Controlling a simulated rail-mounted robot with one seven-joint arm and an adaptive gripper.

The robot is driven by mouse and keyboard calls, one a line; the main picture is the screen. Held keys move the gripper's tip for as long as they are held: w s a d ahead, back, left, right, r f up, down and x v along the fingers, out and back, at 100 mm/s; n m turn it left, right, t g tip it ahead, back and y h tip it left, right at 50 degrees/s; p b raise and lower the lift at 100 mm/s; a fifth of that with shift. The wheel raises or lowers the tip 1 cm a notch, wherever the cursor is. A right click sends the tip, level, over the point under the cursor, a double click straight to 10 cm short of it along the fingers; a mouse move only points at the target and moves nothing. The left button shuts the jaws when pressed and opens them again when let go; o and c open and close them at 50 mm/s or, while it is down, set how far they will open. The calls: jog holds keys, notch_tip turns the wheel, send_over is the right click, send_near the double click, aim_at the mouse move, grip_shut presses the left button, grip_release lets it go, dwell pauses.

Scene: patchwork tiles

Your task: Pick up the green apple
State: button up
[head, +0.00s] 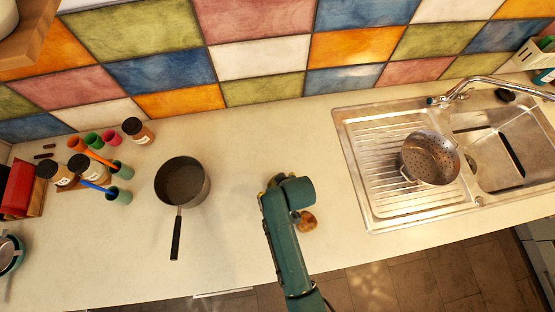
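I cannot make out a green apple in the head view. A small round brown-orange item (307,221) lies on the counter just right of my arm, and my arm partly covers it. I cannot tell what it is. My teal arm reaches over the counter from the front edge, between the saucepan and the sink. Its wrist hides my gripper and the patch of counter below it, so the fingers and anything between them do not show.
A dark saucepan (182,182) stands left of my arm, its handle toward the front. Spice jars (138,131) and small coloured cups (121,170) stand farther left. A steel sink (390,210) with a colander (429,158) is at right. The counter (240,130) behind my arm is clear.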

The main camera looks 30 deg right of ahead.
jog(key=shift+w+f, duration=0.2)
jog(key=shift+f, duration=0.15)
jog(key=c, duration=1.4)
